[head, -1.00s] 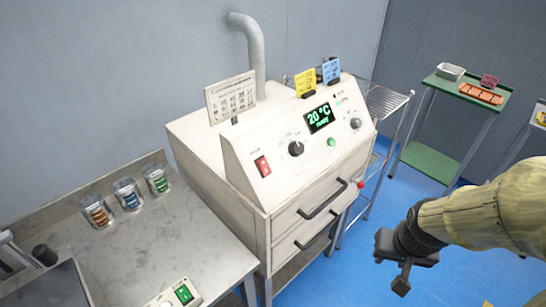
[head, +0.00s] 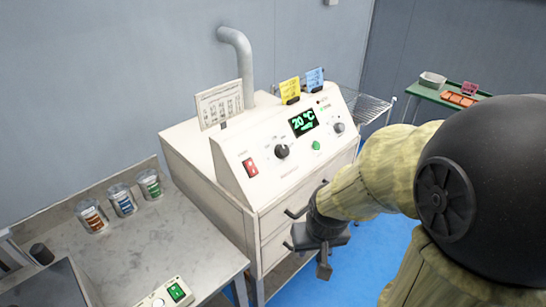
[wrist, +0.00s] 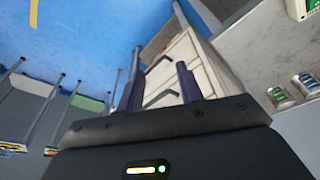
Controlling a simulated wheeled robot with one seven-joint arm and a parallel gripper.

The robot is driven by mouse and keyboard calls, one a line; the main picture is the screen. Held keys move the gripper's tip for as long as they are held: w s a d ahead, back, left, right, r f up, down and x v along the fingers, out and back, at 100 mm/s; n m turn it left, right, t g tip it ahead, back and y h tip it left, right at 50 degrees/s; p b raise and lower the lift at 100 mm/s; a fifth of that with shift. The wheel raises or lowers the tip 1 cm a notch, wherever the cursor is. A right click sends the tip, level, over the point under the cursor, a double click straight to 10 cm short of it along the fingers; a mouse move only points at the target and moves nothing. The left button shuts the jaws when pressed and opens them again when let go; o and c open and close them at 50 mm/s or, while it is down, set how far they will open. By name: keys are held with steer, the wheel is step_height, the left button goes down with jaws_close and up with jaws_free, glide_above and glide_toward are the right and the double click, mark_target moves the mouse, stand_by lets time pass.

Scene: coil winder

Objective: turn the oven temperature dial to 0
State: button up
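The white oven (head: 225,180) has a sloped front panel with a lit display (head: 303,122) reading 20 °C. A large black dial (head: 282,151) is left of and below the display. A smaller grey knob (head: 339,128) is at the panel's right. I cannot read their labels or tell which sets temperature. My gripper (head: 318,248) is in front of the oven's drawers, below the panel and apart from both dials. In the wrist view my gripper (wrist: 160,65) has its two fingers spread with nothing held, and the oven's drawer front (wrist: 178,68) shows beyond them.
Drawer handles jut out below, partly hidden by my arm. A steel bench (head: 185,240) with several jars is at left. A wire rack (head: 368,108) and green table (head: 425,92) stand right.

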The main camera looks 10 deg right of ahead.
steer(key=shift+a, duration=0.1)
steer(key=shift+o, duration=0.4)
steer(key=o, duration=0.4)
steer(key=shift+w, duration=0.1)
steer(key=shift+c, duration=0.2)
steer(key=shift+o, duration=0.2)
steer(key=w+d+f+t+b, duration=0.1)
steer(key=w+d+t+b, duration=0.3)
steer(key=w, duration=0.5)
steer(key=shift+d+t+h, duration=0.4)
steer(key=shift+d+t, duration=0.3)
steer(key=shift+d, duration=0.5)
steer(key=w+d+r+n+t+y+b, duration=0.1)
steer(key=w+r+n+t+y+b, duration=0.2)
steer(key=t+y+b, duration=0.4)
step_height(320, 180, up, 2)
steer(key=shift+w+r+n+t+y, duration=0.3)
steer(key=shift+n+t+y, duration=0.2)
steer(key=shift+y, duration=0.5)
steer(key=shift+w, duration=0.1)
